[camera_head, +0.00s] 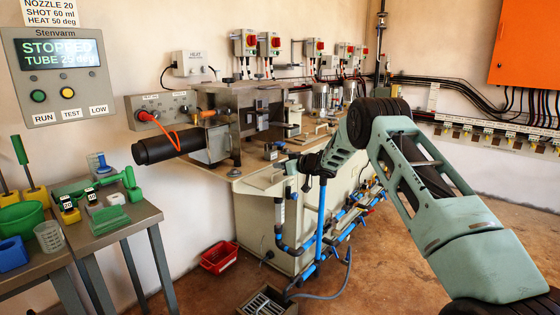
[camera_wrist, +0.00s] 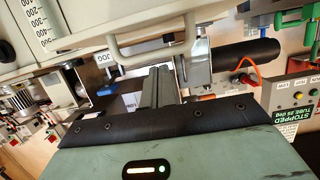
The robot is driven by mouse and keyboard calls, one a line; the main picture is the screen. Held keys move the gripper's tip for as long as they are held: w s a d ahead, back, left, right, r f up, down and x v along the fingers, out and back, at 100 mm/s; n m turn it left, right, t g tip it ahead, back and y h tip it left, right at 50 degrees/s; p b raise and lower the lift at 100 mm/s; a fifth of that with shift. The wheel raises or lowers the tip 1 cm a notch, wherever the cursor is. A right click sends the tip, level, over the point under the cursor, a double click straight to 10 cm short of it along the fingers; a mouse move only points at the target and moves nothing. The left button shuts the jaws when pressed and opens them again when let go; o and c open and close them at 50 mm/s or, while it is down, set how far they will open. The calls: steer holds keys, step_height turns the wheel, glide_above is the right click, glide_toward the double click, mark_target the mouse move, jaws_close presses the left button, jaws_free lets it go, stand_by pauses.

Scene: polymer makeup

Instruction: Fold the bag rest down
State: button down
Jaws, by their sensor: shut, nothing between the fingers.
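My gripper (camera_head: 291,166) is at the front edge of the bench machine in the head view, held roughly level with its top. In the wrist view my gripper (camera_wrist: 158,86) shows as two dark grey fingers side by side, shut with nothing between them. A pale bent bar (camera_wrist: 150,50) crosses just beyond the fingertips in the wrist view. It may be the bag rest, but I cannot tell for sure. Whether the fingers touch the bar is also unclear. In the head view my arm and gripper hide part of this front edge.
The bench machine (camera_head: 262,215) carries a black cylinder (camera_head: 168,147) with an orange cable on its left. Blue pipes (camera_head: 320,225) run down its front. A side table (camera_head: 128,222) holds green and yellow items. A red crate (camera_head: 219,257) sits on the floor; open floor lies to the right.

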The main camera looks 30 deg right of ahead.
steer(key=shift+s+d+f, duration=0.1)
steer(key=shift+s+f, duration=0.2)
steer(key=shift+f, duration=0.05)
steer(key=shift+f, duration=0.1)
steer(key=shift+f+b, duration=0.15)
steer(key=shift+b, duration=0.25)
steer(key=shift+s+f+t+b, duration=0.15)
steer(key=shift+f+t+b, duration=0.15)
steer(key=shift+b, duration=0.25)
steer(key=shift+s+d+f+b, duration=0.1)
steer(key=shift+f+b, duration=0.05)
steer(key=shift+b, duration=0.2)
